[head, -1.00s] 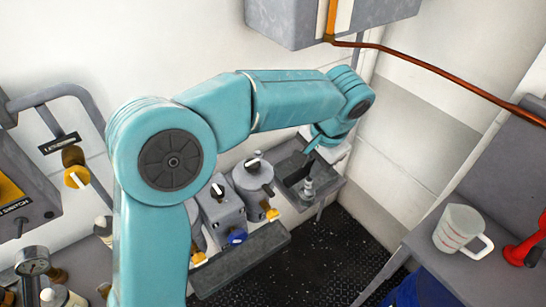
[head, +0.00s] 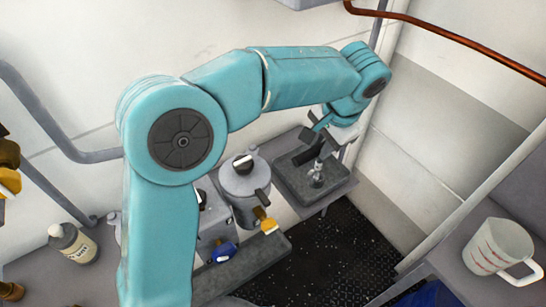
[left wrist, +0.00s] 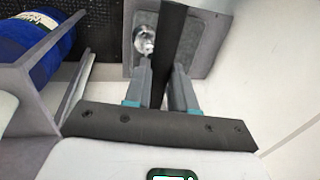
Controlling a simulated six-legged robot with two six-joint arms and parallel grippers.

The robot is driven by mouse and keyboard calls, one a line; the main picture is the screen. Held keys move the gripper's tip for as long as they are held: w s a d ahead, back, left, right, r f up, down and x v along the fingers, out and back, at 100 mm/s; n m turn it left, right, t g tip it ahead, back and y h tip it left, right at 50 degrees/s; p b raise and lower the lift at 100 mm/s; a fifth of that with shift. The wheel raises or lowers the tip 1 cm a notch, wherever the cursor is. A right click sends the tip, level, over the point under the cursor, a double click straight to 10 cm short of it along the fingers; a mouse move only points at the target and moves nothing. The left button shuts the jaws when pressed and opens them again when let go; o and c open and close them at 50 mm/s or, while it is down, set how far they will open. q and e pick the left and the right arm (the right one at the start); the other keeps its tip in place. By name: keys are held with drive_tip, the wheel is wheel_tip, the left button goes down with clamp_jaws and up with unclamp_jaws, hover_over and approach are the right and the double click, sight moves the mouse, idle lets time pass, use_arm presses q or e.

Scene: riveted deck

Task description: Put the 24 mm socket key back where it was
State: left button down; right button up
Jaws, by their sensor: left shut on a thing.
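My left gripper (head: 318,130) is at the far end of my arm in the head view, above a small grey tray-like basin (head: 337,186). In the left wrist view its two fingers (left wrist: 162,66) are shut on a long dark bar (left wrist: 171,28). The bar runs between the fingers and out of the top of the picture. It is probably the 24 mm socket key, but no size mark shows. Its far end is out of view there. In the head view the bar is hard to tell from the fingers and dark basin. My right gripper is not in view.
A silver fitting (head: 317,173) stands in the basin, close by the gripper. A grey valve body (head: 245,183) with an orange-tipped lever is left of it. A white bottle (head: 72,243) stands at left and a measuring jug (head: 499,249) at right. Black deck plate (head: 325,255) lies clear below.

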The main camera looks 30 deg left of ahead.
use_arm(q)
drive_tip(key=shift+f, duration=0.25)
drive_tip(key=w+a+p, duration=0.3)
drive_tip(key=w+a, duration=0.1)
drive_tip(key=a, duration=0.5)
drive_tip(key=w+a+p, duration=0.3)
drive_tip(key=a, duration=0.6)
drive_tip(key=d+x, duration=0.1)
drive_tip(key=x, duration=0.6)
drive_tip(key=shift+s+f+p, duration=0.25)
drive_tip(key=shift+f+p, duration=0.05)
drive_tip(key=shift+p, duration=0.15)
drive_tip(key=c, duration=0.9)
unclamp_jaws()
drive_tip(key=shift+d, duration=0.1)
drive_tip(key=shift+c, duration=0.2)
drive_tip(key=shift+r, duration=0.15)
drive_tip(key=v, duration=0.7)
drive_tip(key=shift+r+b, duration=0.25)
drive_tip(key=shift+b, duration=0.15)
